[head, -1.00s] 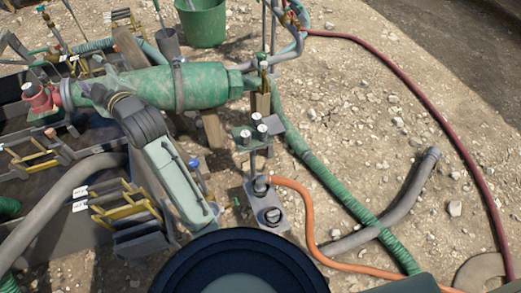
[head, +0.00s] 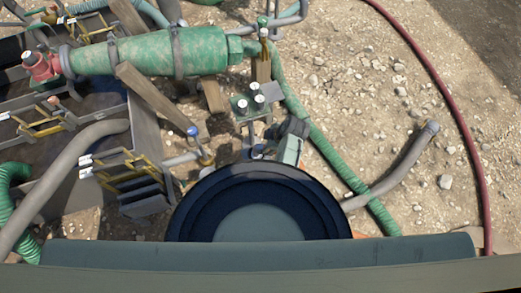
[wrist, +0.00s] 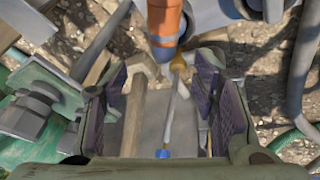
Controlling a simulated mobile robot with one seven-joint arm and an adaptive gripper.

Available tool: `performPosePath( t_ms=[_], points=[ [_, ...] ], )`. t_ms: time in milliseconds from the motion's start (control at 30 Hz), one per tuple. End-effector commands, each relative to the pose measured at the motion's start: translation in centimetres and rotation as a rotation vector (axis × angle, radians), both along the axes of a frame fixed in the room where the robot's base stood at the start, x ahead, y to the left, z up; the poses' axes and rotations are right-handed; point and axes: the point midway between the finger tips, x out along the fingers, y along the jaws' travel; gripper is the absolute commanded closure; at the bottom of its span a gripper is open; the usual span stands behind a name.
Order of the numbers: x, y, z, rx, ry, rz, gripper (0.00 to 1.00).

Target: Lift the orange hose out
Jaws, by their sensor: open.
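The hose lies just beyond the fingertips, a little right of centre, apart from the pads. In the head view only a small bit of the orange hose (head: 358,235) shows beside my body; the rest is hidden. My gripper is not clearly visible there.
A green cylinder (head: 150,52) on a stand lies at upper left, with valves (head: 258,98) beside it. A green ribbed hose (head: 335,165) crosses a grey hose (head: 405,165) on the right. A red hose (head: 450,105) curves past them. Gravelly ground lies open between.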

Motion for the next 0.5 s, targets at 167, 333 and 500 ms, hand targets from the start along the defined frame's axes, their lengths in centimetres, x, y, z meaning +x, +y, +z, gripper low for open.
performPosePath(
  t_ms=[167, 333, 500],
  points=[
    [0.5, 0.6, -1.6, -0.001, -0.001, -0.001, 0.46],
    [0.6, 1.2, -3.0, -0.001, 0.001, -0.001, 0.46],
    [1.0, 2.0, -5.5, 0.000, -0.002, 0.000, 0.46]
  ],
)
